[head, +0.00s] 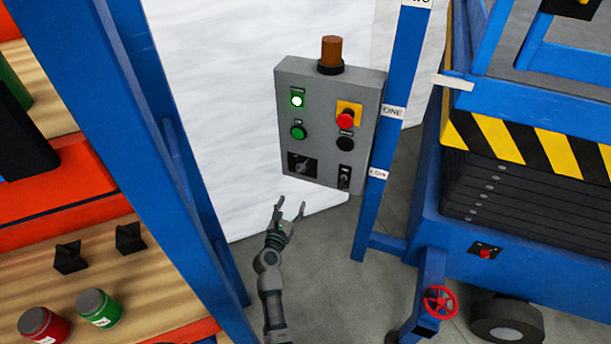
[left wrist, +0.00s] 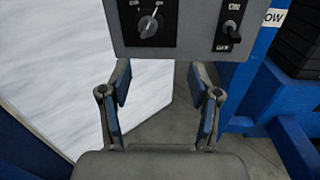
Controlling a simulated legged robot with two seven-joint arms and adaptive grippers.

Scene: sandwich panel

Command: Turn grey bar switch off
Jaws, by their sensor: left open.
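A grey control box (head: 322,122) hangs between the blue frames. A rotary switch with a grey bar knob (head: 302,167) on a black plate sits at its lower left. In the left wrist view this knob (left wrist: 148,25) shows at the top, its bar tilted slightly right of upright. My left gripper (head: 291,206) is open and empty, just below the box. Its fingers (left wrist: 158,78) are apart, below both switches. My right gripper is not in view.
The box also bears a lit green lamp (head: 297,101), a green button (head: 298,132), a red stop button (head: 346,118), a black button (head: 345,144) and an orange beacon (head: 332,51). A blue post (head: 385,140) stands close right. Shelving (head: 115,100) stands left.

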